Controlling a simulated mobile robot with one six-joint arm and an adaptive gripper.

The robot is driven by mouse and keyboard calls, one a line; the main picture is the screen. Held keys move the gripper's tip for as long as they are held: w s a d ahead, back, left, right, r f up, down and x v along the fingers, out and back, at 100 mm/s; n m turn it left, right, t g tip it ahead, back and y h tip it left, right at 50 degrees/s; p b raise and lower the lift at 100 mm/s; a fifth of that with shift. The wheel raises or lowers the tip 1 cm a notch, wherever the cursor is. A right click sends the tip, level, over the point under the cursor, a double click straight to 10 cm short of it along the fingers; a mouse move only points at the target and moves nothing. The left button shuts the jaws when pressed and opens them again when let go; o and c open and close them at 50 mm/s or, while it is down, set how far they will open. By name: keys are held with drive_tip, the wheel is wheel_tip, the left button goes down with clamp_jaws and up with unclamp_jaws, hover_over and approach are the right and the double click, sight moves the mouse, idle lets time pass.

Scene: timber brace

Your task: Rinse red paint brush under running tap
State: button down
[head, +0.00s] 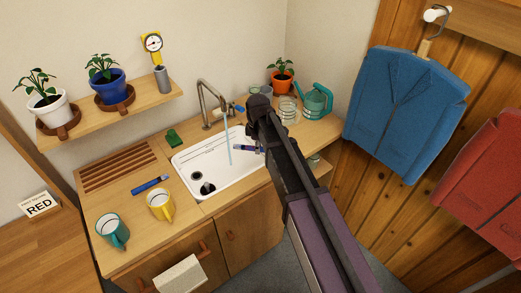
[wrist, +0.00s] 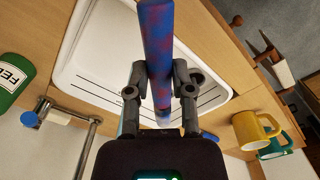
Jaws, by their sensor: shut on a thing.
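My gripper (wrist: 160,92) is shut on a brush (wrist: 156,40) with a blue handle mottled with red, in the wrist view. In the head view a blue part of the held brush (head: 247,149) shows over the right side of the white sink (head: 205,158). The gripper is largely hidden by my arm there. The tap (head: 203,97) stands behind the sink, and a pale blue water stream (head: 228,145) falls from it. The stream is just left of the brush; I cannot tell whether they touch. The bristles are not clear.
A second blue brush-like item (head: 151,185) lies on the counter near a yellow mug (head: 160,204) and teal mug (head: 112,230). Glass jars (head: 287,108), a potted plant (head: 281,80) and a teal watering can (head: 316,101) crowd the right.

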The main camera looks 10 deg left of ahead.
drive_tip(key=w+a+f+b, duration=0.2)
drive_tip(key=w+a, duration=0.5)
drive_tip(key=shift+w, duration=0.15)
idle(0.8)
drive_tip(key=shift+w+d, duration=0.4)
idle(0.8)
drive_tip(key=shift+s, duration=0.1)
idle(0.5)
drive_tip(key=s+d, duration=0.5)
drive_tip(key=shift+s+d, duration=0.3)
idle(0.8)
drive_tip(key=shift+r, duration=0.1)
idle(1.4)
drive_tip(key=s+d+r+p, duration=0.3)
drive_tip(key=p, duration=0.1)
drive_tip(key=shift+s+d+r, duration=0.25)
drive_tip(key=shift+s+r, duration=0.05)
drive_tip(key=shift+r, duration=0.1)
idle(0.3)
idle(0.4)
